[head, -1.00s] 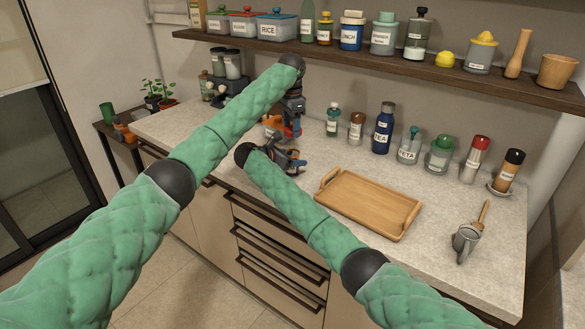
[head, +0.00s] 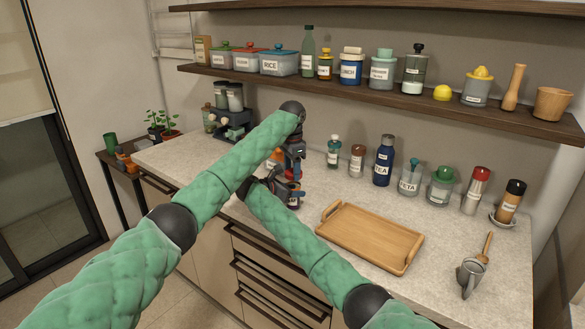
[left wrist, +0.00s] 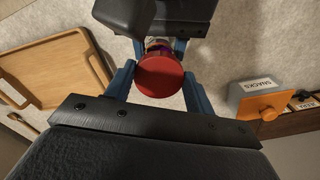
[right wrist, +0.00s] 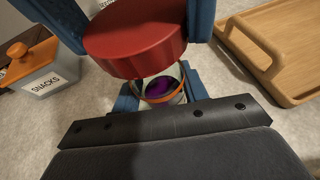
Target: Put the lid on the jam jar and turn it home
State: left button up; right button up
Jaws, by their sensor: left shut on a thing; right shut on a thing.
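The round red lid (left wrist: 160,76) is between the blue fingers of my left gripper (left wrist: 158,84), which is shut on it. The right wrist view also shows the lid (right wrist: 135,40), directly over the glass jam jar (right wrist: 162,88) with purple contents. My right gripper (right wrist: 160,97) is shut on the jar, its blue fingers on either side of it. In the head view my left gripper (head: 294,168) is above my right gripper (head: 288,192), both at the counter.
A wooden tray (head: 370,237) lies to the right on the counter (head: 445,250). A snacks box with an orange lid (right wrist: 42,67) stands close to the jar. Bottles and jars line the wall, including a tea bottle (head: 383,160). A shelf (head: 400,96) hangs above.

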pick_arm(q)
jog(key=shift+f, duration=0.5)
jog(key=shift+f, duration=0.1)
jog(key=shift+f, duration=0.75)
jog(key=shift+f, duration=0.8)
dwell(0.3)
jog(key=o, duration=0.9)
jog(key=shift+s, duration=0.1)
jog(key=shift+c, duration=0.2)
jog(key=shift+o, duration=0.6)
jog(key=shift+f, duration=0.1)
jog(key=shift+s, duration=0.1)
